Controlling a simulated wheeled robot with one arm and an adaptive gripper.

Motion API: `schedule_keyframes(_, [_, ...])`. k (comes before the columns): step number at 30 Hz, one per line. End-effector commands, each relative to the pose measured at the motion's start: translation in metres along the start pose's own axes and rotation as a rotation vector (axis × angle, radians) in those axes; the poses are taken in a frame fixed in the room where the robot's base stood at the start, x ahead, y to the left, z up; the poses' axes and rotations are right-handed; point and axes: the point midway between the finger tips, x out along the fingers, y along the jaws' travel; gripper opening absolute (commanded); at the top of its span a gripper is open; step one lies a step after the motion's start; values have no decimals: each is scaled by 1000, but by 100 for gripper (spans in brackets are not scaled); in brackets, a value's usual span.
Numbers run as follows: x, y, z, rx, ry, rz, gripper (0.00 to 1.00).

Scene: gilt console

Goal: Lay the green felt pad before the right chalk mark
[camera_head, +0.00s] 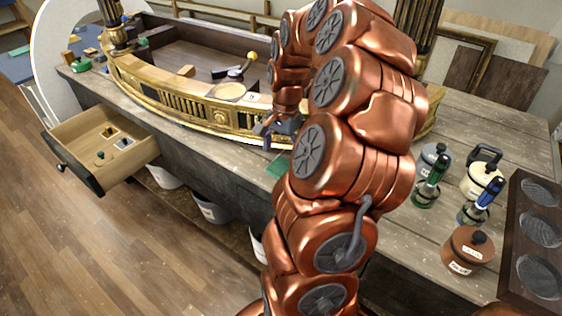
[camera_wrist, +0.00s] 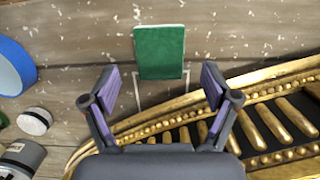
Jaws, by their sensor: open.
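The green felt pad (camera_wrist: 160,50) lies flat on the worn wooden bench in the wrist view, and a corner of it shows in the head view (camera_head: 278,167). Thin white chalk lines (camera_wrist: 137,93) show beside and below its lower edge, toward the gilt console (camera_wrist: 262,105); whether the pad covers part of the mark I cannot tell. My gripper (camera_wrist: 160,82) is open, its purple-padded fingers spread to either side below the pad, with nothing between them. In the head view my gripper (camera_head: 278,135) is over the bench in front of the console, partly hidden by my arm.
The gilt front curves close along the gripper's right in the wrist view. A blue ring (camera_wrist: 13,68), a white-lidded jar (camera_wrist: 35,121) and a grey pot (camera_wrist: 22,158) are at left. An open drawer (camera_head: 104,150) juts out at left. Pots and screwdrivers (camera_head: 430,180) stand at right.

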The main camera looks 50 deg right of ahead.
Motion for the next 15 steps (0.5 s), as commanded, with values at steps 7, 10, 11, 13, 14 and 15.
schedule_keyframes(7, [-38, -1, -1, 0, 4, -3, 87])
schedule_keyframes(10, [-51, -1, -1, 1, 4, -3, 87])
schedule_keyframes(11, [-55, -1, -1, 1, 2, -1, 87])
schedule_keyframes(13, [-63, 0, -1, 1, 2, -2, 87])
schedule_keyframes(14, [-66, -1, -1, 1, 3, -2, 87])
schedule_keyframes(15, [-70, -1, -1, 1, 4, -3, 87])
